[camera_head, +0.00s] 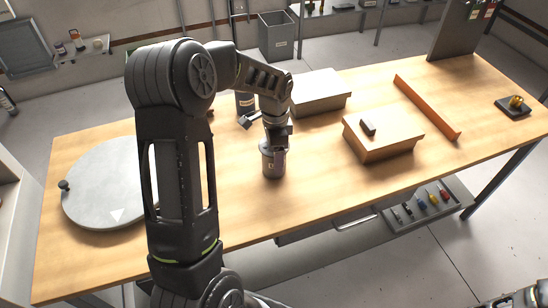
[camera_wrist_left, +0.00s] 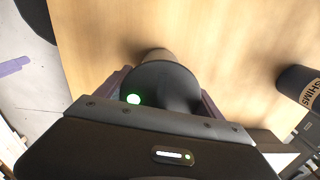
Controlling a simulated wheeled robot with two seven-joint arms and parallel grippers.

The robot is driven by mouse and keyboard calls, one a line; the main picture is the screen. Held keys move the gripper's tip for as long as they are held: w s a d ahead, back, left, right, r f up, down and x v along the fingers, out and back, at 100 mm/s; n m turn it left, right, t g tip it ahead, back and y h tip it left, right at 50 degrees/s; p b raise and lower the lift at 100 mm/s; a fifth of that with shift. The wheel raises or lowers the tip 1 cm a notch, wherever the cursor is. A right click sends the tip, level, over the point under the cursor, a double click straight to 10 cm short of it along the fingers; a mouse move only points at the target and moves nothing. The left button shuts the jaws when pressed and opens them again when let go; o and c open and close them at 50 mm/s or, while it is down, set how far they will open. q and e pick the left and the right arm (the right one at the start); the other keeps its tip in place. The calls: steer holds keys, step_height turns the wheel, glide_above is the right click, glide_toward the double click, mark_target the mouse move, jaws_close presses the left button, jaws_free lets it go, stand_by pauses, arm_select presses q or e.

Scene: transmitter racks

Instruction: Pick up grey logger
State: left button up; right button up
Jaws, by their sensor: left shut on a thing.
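The grey logger (camera_head: 272,163) is an upright grey cylinder with a small pale label, near the middle of the wooden table. My left gripper (camera_head: 277,137) is above it with its fingers around its upper part, shut on it. In the left wrist view the logger (camera_wrist_left: 165,84) shows its round dark top with a green light, between the two fingers. I cannot tell whether its base touches the table. My right gripper is not in view; only a piece of my right arm shows at the lower right corner.
A dark can marked SHIMS (camera_wrist_left: 304,88) stands nearby. A round grey plate (camera_head: 105,190) lies at the left. Boxes (camera_head: 320,92) (camera_head: 385,140), one with a small dark block (camera_head: 368,128) on top, and an orange bar (camera_head: 428,106) lie right. The front middle is clear.

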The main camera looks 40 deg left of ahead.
arm_select(q)
steer(key=c, duration=1.1)
step_height(320, 180, up, 10)
steer(key=shift+r+b, duration=0.1)
steer(key=shift+b, duration=0.65)
